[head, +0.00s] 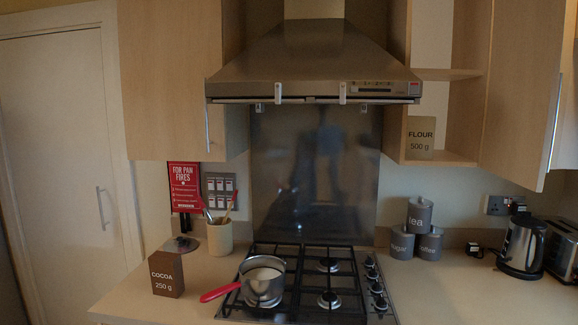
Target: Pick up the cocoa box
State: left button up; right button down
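The cocoa box (167,274) is a brown upright box labelled "COCOA 250 g". It stands on the left part of the worktop (125,298), left of the hob. Nothing is seen holding it. Neither of my grippers shows in the head view.
A saucepan (263,284) with a red handle (220,292) pointing towards the box sits on the gas hob (310,268). Behind the box are a dark-knobbed lid (181,245) and a utensil pot (219,238). Canisters (419,215) and a kettle (522,248) stand right. The extractor hood (315,65) overhangs the hob.

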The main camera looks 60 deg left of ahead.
aim_at(165, 269)
jog(key=u, duration=2.6)
